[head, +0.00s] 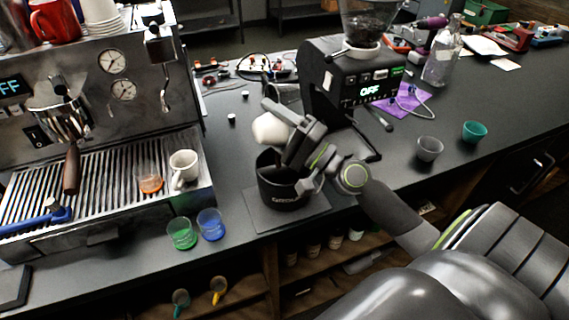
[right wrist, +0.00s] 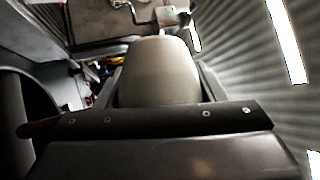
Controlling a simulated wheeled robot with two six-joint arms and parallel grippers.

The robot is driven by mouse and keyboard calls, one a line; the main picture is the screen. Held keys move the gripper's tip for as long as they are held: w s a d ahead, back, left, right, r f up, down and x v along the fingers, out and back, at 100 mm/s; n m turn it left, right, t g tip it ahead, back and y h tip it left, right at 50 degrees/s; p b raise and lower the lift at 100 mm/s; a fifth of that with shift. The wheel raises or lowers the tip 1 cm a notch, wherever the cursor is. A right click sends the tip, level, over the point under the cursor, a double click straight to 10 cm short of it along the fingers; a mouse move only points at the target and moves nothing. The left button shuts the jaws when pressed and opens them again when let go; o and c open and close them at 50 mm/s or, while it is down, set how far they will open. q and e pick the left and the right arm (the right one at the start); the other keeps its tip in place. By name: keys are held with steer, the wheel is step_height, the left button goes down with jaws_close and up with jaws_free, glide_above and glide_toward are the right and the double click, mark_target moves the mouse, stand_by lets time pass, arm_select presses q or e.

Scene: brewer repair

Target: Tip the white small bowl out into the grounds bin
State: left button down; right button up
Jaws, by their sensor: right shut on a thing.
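The white small bowl (head: 270,129) is held tilted on its side above the grounds bin. My right gripper (head: 283,127) is shut on the bowl. The bowl fills the middle of the right wrist view (right wrist: 158,72) between the fingers, and its inside is hidden. The black grounds bin (head: 277,190), with lettering on its front, stands upright on a dark mat (head: 262,217). My gripper and wrist cover part of the bin's rim, and I cannot see what is inside the bin. My left gripper is not in view.
The espresso machine (head: 110,110) stands at left with a white cup (head: 184,168) on its tray. Green (head: 181,233) and blue (head: 211,224) cups stand in front. The grinder (head: 350,85) is behind the bin. Grey (head: 429,149) and teal (head: 474,131) bowls are at right.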

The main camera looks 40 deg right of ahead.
steer(key=shift+d+m+t+h+b, duration=0.25)
steer(key=shift+m+t+b, duration=0.25)
steer(key=shift+m+b, duration=0.3)
steer(key=shift+d+m+t+h+b, duration=0.15)
steer(key=shift+m+t+h+b, duration=0.2)
steer(key=shift+m+t+b, duration=0.4)
steer(key=shift+s+d+m+t+h+b, duration=0.15)
steer(key=shift+m+t+h+b, duration=0.2)
steer(key=shift+m, duration=0.4)
steer(key=shift+w+d+m+t+h+b, duration=0.1)
steer(key=shift+d+m+t+h+b, duration=0.1)
steer(key=shift+m+h+b, duration=0.4)
steer(key=shift+s+d+m+t+h+b, duration=0.15)
steer(key=shift+m+t+h, duration=0.1)
steer(key=shift+m, duration=0.65)
stand_by(0.4)
